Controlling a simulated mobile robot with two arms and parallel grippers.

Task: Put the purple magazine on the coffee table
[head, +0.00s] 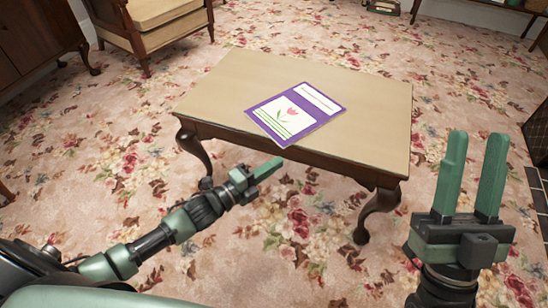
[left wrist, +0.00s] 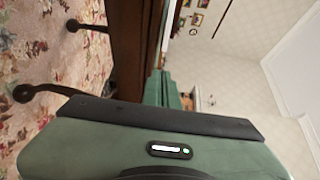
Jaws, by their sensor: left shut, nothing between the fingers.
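The purple magazine (head: 297,111) has a white panel with a pink tulip on its cover. It lies flat on top of the wooden coffee table (head: 376,98), near the middle of its front edge, with a corner at or slightly over that edge. My left gripper (head: 268,169) is shut and empty, in front of the table and below the magazine, apart from it. In the left wrist view its fingers (left wrist: 165,90) show close together beside the dark wood of the table. My right gripper (head: 474,172) points up at the right, open and empty, clear of the table.
A wooden armchair (head: 155,22) with a tan cushion stands at the back left. A dark cabinet (head: 35,40) is at the far left edge. Floral carpet (head: 470,75) around the table is mostly clear. A dark object (head: 537,130) stands at the right edge.

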